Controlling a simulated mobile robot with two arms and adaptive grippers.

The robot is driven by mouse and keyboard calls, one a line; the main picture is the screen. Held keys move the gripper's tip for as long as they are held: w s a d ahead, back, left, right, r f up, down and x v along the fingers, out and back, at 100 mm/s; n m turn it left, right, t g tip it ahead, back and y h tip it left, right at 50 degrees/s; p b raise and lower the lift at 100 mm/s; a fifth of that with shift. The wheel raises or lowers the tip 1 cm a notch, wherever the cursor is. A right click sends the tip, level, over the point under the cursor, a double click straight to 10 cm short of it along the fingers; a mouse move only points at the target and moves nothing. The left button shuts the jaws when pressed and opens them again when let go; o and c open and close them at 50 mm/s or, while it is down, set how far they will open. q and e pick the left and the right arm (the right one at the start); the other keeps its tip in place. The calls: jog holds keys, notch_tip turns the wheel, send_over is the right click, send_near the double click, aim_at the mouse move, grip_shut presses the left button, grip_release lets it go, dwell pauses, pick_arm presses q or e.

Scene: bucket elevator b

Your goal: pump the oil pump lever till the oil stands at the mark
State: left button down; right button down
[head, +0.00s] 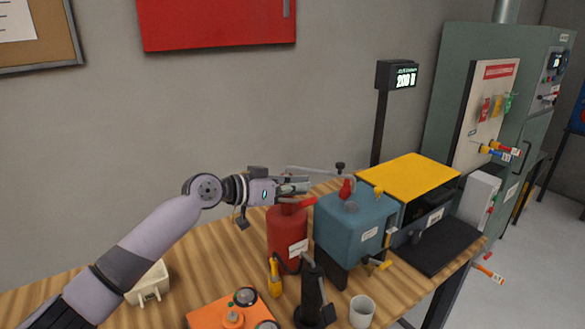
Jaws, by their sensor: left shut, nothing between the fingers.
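A teal tank-like box (352,232) stands on the wooden table right of the middle. A red knob (346,189) sits on its top. A thin grey lever-like bar (318,171) runs above it to the left, with a small black knob near its right part. My left gripper (306,187) is shut and empty, just below the bar's left part; I cannot tell whether it touches the bar. The oil level and its mark cannot be made out in this view. My right gripper is not in view.
A red extinguisher-like cylinder (286,240) stands under my left gripper. In front are a black upright device (312,295), a white cup (361,311) and an orange box (228,313). A yellow-topped machine (410,180) stands right of the tank. The table's left part is mostly clear.

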pick_arm(q)
jog(key=shift+s+f, duration=0.15)
jog(key=shift+f, duration=0.15)
jog(key=shift+d, duration=0.1)
jog(key=shift+f, duration=0.2)
